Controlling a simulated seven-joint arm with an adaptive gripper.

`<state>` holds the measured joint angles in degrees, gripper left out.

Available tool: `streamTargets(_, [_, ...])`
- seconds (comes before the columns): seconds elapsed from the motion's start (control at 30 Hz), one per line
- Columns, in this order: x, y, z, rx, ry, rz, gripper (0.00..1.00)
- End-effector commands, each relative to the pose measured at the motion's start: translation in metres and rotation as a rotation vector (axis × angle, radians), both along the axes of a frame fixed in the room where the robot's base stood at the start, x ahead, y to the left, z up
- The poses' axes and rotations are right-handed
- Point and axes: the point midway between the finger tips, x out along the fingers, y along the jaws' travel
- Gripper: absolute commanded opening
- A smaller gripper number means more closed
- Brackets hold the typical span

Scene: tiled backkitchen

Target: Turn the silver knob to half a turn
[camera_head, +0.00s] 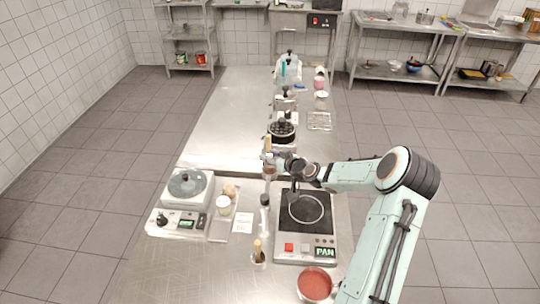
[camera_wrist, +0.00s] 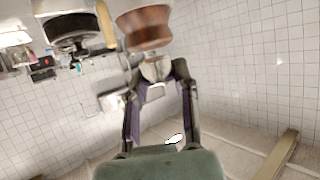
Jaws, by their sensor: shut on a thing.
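The silver knob (camera_wrist: 154,70) shows in the wrist view at the narrow end of a round brown wooden body (camera_wrist: 144,28). The two fingers of my gripper (camera_wrist: 153,84) close in on the knob from both sides and are shut on it. In the head view my gripper (camera_head: 281,163) reaches in from the right, level, beside a slim brown upright thing (camera_head: 268,168), which seems to be the same wooden body. The knob itself cannot be made out there, and any turn mark on it is too small to see.
A lidded pot (camera_head: 281,131) stands close behind. A white scale-like device (camera_head: 186,188) is at left. Bare metal tabletop lies at front left.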

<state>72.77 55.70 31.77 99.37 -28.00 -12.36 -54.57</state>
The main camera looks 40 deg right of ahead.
Motion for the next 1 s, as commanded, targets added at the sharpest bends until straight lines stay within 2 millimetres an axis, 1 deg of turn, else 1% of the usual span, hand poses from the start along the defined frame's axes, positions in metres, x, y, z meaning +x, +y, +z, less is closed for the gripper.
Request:
streamTargets(0.3, [0.001,0.0006,0.0006,-0.001,-0.002,-0.1,0.0])
streamTargets(0.73, [0.0009,-0.0001,0.0005,-0.001,-0.002,-0.113,0.0])
streamTargets(0.77, [0.001,-0.0001,0.0004,-0.001,-0.002,-0.113,0.3])
streamTargets(0.8, [0.001,-0.0002,0.0006,-0.001,-0.002,-0.113,0.42])
streamTargets(0.83, [0.0009,-0.0002,0.0005,-0.001,-0.002,-0.113,0.52])
streamTargets(0.87, [0.0009,-0.0001,0.0005,-0.001,-0.002,-0.113,0.54])
streamTargets(1.0, [0.0007,-0.0001,0.0003,0.0,-0.001,-0.113,0.54])
